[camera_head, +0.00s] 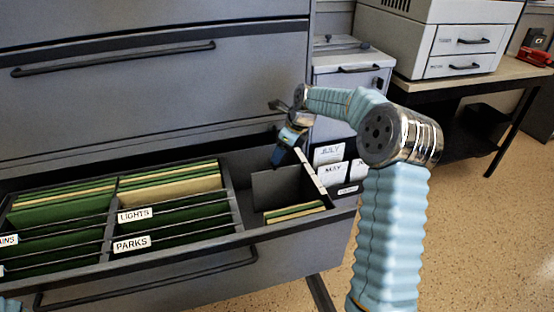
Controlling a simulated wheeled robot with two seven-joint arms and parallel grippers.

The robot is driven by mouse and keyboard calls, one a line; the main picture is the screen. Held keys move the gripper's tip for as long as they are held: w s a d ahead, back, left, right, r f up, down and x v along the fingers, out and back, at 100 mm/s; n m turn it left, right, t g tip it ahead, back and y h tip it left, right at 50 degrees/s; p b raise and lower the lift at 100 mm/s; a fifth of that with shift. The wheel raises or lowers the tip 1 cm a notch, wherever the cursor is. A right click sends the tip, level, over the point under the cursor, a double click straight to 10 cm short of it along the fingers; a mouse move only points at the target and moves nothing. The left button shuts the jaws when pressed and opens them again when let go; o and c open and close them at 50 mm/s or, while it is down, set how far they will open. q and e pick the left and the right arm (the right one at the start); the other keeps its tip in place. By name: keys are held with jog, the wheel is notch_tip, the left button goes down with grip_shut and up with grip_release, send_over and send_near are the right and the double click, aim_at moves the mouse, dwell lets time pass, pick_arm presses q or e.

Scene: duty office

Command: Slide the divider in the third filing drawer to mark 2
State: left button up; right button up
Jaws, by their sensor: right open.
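An open filing drawer (120,262) sticks out of a grey cabinet. Its right-hand compartment holds a dark upright divider plate (276,188), with a few green and tan folders (294,212) in front of it. A pale strip (313,173) runs along the compartment's right side; any marks on it are too small to read. My right gripper (279,157) is open, pointing down over the back of this compartment, just above and behind the divider. I cannot tell whether it touches the plate. My left gripper is out of view.
Green folders labelled LIGHTS (135,215) and PARKS (132,244) fill the drawer's left and middle sections. A closed drawer front with a long handle (115,58) rises behind. Cards labelled JULY (328,153) and MAY (332,171) stand at right. A printer (440,40) sits on a table.

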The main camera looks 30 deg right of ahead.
jog(key=shift+x, duration=2.05)
grip_shut()
